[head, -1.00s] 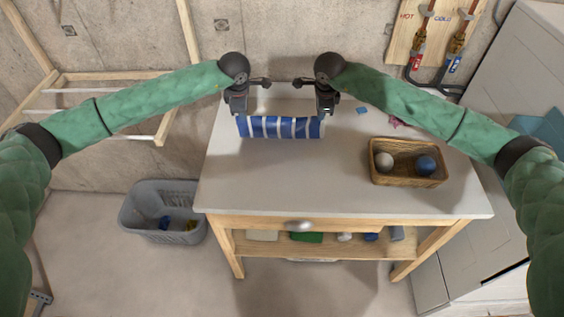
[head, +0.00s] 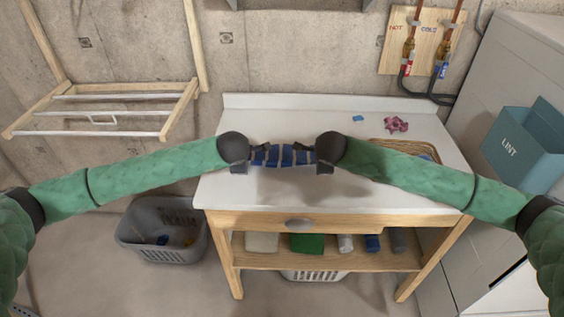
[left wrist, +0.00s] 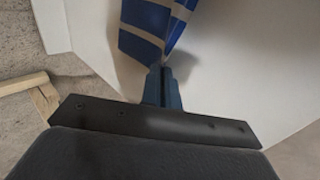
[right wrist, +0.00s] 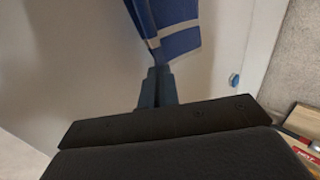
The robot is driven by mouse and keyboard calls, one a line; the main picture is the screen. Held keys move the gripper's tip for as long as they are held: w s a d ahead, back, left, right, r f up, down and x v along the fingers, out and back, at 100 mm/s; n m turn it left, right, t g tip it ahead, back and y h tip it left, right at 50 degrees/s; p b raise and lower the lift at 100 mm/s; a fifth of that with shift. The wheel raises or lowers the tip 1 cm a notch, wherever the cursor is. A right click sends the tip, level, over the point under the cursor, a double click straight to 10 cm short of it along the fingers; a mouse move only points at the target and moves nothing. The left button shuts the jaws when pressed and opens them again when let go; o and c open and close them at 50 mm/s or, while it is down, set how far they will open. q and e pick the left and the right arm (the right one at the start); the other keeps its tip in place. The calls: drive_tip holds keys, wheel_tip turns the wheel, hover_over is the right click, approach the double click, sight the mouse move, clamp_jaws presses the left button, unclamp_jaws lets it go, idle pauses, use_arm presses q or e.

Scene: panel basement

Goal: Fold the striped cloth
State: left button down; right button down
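The blue cloth with white stripes (head: 284,156) is stretched between my two grippers above the white-topped table, casting a shadow on the top. My left gripper (head: 246,160) is at its left end; in the left wrist view its fingers (left wrist: 163,80) are closed on an edge of the cloth (left wrist: 152,27). My right gripper (head: 322,160) is at its right end; in the right wrist view its fingers (right wrist: 156,80) are closed on the cloth (right wrist: 170,28). The cloth hangs away from the fingertips. The head view partly hides both fingertips behind the wrists.
The table (head: 300,194) is bare in front of the cloth. A wicker basket (head: 405,147) on its right is partly behind my right arm. A pink crumpled thing (head: 396,124) and a small blue piece (head: 358,118) lie at the back. A grey laundry basket (head: 163,250) stands on the floor left.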

use_arm(q)
drive_tip(key=shift+s+f, duration=0.3)
drive_tip(key=shift+s, duration=0.1)
use_arm(e)
drive_tip(key=shift+s+f, duration=0.35)
drive_tip(key=shift+s, duration=0.1)
use_arm(q)
drive_tip(key=c, duration=1.3)
unclamp_jaws()
drive_tip(key=shift+f, duration=0.1)
use_arm(e)
drive_tip(key=c, duration=1.3)
unclamp_jaws()
use_arm(q)
drive_tip(key=shift+r, duration=0.3)
use_arm(e)
drive_tip(key=shift+r, duration=0.3)
use_arm(q)
drive_tip(key=v, duration=1)
drive_tip(key=shift+w+r, duration=0.15)
drive_tip(key=shift+r, duration=0.15)
use_arm(e)
drive_tip(key=v, duration=1)
drive_tip(key=shift+w+r, duration=0.15)
drive_tip(key=shift+r, duration=0.1)
